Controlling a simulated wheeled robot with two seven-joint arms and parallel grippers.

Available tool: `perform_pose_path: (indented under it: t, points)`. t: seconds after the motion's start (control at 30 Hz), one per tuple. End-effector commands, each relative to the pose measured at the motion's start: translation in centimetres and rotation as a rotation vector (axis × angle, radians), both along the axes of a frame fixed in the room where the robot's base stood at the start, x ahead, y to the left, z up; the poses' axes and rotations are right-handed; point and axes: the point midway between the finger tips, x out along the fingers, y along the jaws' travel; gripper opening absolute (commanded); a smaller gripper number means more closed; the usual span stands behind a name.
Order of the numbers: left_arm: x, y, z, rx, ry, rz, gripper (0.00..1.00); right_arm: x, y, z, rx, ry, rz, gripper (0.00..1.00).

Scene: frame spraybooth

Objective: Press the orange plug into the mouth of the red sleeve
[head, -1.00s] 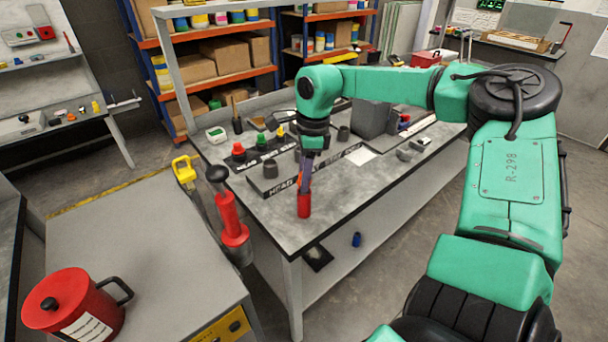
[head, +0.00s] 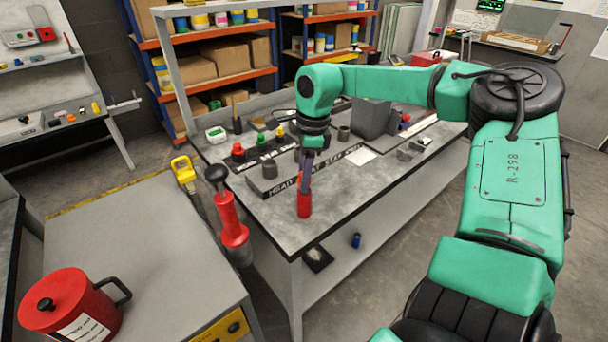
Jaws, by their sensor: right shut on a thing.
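The red sleeve (head: 304,206) stands upright on the grey workbench near its front edge. My right gripper (head: 305,184) points down from the green arm, right over the sleeve's upper end, with its dark fingers shut. The orange plug is held between the fingers and mostly hidden by them; only a thin orange-red strip shows beside them. I cannot tell from this view how far the plug sits in the sleeve's mouth. My left gripper is not in view.
On the workbench (head: 268,215), a low dark labelled block, small red, green and yellow-topped items and grey blocks stand behind the sleeve. A red pot (head: 70,308) is on the left cabinet. A red-handled tool (head: 232,222) hangs between cabinet and bench.

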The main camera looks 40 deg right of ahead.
Motion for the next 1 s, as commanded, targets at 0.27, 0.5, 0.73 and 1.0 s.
perform_pose_path:
  t: [0.27, 0.5, 0.73, 1.0]
  points:
    - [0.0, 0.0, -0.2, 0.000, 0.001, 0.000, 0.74, 0.0, 0.0, -0.3, 0.000, 0.000, 0.000, 0.00]
    - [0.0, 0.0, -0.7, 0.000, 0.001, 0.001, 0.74, 0.0, 0.0, -0.8, -0.001, 0.001, 0.000, 0.00]
    - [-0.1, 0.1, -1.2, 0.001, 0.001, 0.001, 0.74, 0.0, 0.0, -1.3, -0.001, 0.001, 0.000, 0.00]
    - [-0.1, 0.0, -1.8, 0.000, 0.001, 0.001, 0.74, 0.0, 0.0, -1.9, -0.001, 0.001, 0.000, 0.00]
